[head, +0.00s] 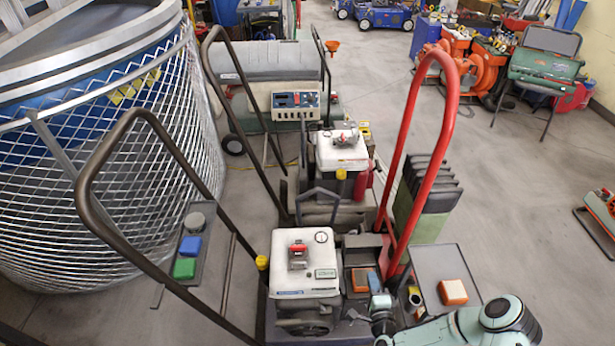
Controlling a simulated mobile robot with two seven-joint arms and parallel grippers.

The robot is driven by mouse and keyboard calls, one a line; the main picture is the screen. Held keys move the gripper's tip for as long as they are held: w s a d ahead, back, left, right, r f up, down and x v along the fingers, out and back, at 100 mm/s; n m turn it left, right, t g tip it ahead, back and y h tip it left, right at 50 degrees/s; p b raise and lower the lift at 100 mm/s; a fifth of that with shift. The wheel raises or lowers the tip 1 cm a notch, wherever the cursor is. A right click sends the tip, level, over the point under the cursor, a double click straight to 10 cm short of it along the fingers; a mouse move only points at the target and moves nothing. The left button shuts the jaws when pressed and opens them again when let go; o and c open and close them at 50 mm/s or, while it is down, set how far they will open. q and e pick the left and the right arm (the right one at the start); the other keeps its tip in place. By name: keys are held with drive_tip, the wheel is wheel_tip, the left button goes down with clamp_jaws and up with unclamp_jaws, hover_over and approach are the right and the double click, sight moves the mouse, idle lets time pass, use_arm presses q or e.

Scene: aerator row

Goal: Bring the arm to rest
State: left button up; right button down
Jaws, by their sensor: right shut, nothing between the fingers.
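My right arm comes in from the lower right corner. My right gripper (380,301) is shut and empty, small in the view, beside the nearest aerator (303,262) at the right of its white top. An orange block and a blue block (374,282) lie close to the fingertips; I cannot tell whether the gripper touches anything. A second aerator (342,150) stands behind, and a third machine with a grey drum (262,62) stands at the back. My left gripper is not in view.
A grey tray (436,262) with an orange and white block (453,292) lies right of the gripper. A tall red handle (446,120) rises behind it. Dark handle bars (165,135) and a wire mesh bin (110,170) fill the left. Open floor (540,215) lies to the right.

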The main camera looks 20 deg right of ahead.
drive_tip(key=s+a+f+n+g+y+p, duration=0.1)
drive_tip(key=s+a+n+g+y+p, duration=0.35)
drive_tip(key=a, duration=0.45)
drive_tip(key=s+a+f+n+g+y+p, duration=0.1)
drive_tip(key=s+a+n+g+y+p, duration=0.2)
drive_tip(key=s+a+n+p, duration=0.45)
use_arm(q)
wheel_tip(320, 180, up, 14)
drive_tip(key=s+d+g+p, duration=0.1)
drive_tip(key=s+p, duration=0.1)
drive_tip(key=p, duration=0.1)
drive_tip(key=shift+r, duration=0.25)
use_arm(e)
drive_tip(key=s+a+r+n+g, duration=0.2)
drive_tip(key=s+a+g, duration=0.1)
drive_tip(key=s, duration=0.3)
drive_tip(key=s+a+r+n+g, duration=0.3)
drive_tip(key=s+g, duration=0.3)
drive_tip(key=s, duration=0.1)
drive_tip(key=shift+r+y, duration=0.15)
drive_tip(key=shift+y, duration=0.3)
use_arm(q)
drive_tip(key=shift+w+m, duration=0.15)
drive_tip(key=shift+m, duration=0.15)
use_arm(e)
drive_tip(key=shift+d, duration=0.1)
